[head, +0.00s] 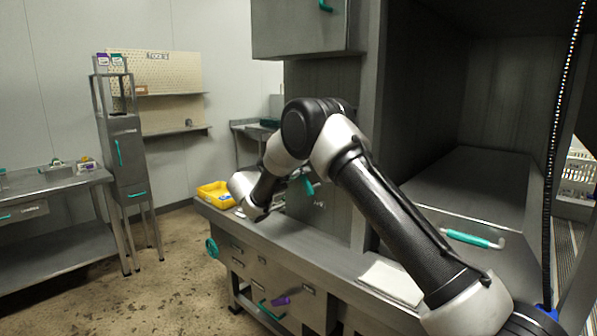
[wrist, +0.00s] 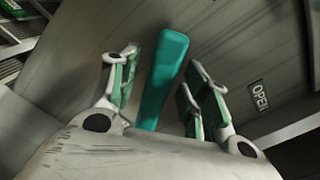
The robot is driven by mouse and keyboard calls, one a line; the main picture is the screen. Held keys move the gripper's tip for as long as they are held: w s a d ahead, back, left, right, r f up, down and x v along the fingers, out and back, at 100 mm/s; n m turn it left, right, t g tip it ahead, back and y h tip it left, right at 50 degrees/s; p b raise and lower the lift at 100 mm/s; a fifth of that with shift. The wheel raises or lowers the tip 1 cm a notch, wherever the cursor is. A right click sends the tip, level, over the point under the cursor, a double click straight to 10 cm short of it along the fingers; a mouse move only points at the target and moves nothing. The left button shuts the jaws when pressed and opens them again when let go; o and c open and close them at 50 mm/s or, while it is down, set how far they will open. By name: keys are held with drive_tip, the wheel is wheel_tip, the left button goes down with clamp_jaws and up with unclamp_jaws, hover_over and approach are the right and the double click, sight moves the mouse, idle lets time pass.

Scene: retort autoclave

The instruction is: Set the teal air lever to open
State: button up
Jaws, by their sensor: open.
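The teal air lever (wrist: 163,78) shows in the wrist view as a flat teal bar, slightly tilted, between the fingers of my gripper (wrist: 164,62). The gripper is open, with one finger on each side of the lever; I cannot tell whether either touches it. A plate reading OPEN (wrist: 260,95) is on the grey panel to the right of the lever. In the head view a teal lever (head: 307,185) shows on the grey cabinet front, just right of my wrist, with a small label below it. My fingers are not clearly visible there.
A steel counter (head: 335,262) with drawers runs below the panel, with a yellow bin (head: 215,195) at its far end. A white sheet (head: 392,280) lies on it. The open chamber with a teal-handled rod (head: 470,239) is on the right.

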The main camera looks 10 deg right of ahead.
drive_tip(key=shift+w+d, duration=0.2)
drive_tip(key=shift+d, duration=0.1)
clamp_jaws()
